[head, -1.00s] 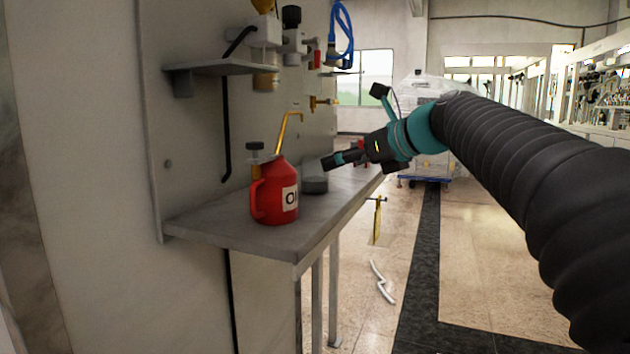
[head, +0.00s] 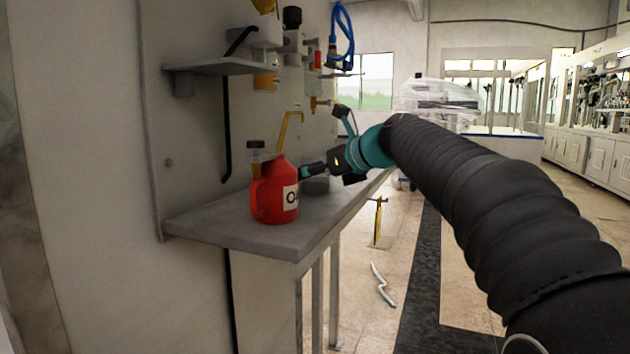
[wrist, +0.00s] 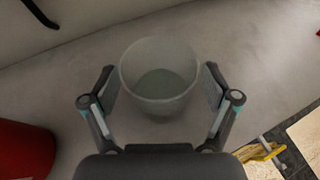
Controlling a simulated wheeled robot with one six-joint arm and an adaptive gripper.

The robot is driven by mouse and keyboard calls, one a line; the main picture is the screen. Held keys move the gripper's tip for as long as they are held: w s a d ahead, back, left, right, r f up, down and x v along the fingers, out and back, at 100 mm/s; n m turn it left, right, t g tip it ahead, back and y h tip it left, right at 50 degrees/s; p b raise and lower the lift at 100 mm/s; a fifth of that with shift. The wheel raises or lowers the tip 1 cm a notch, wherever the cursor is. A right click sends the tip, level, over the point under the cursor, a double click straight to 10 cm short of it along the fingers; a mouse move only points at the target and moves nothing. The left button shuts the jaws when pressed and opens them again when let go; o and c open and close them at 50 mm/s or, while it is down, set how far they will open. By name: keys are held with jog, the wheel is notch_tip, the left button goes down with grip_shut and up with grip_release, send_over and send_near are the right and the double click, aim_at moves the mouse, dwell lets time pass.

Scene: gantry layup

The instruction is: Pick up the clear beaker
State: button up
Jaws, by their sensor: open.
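The clear beaker (wrist: 160,82) stands upright on the grey shelf in the wrist view, and I look down into its open mouth. My gripper (wrist: 159,90) is open, with one finger on each side of the beaker. Small gaps seem to remain, and I cannot tell whether either finger touches it. In the head view my gripper (head: 306,172) is low over the shelf, behind the red can. The beaker (head: 318,186) shows there only as a greyish round shape, partly hidden by the can and gripper.
A red oil can (head: 274,195) stands at the near part of the grey shelf (head: 225,226); it also shows at lower left in the wrist view (wrist: 22,150). A wall panel with a small upper ledge (head: 210,66) and fittings borders the shelf on the left.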

jog(key=c, duration=1.3)
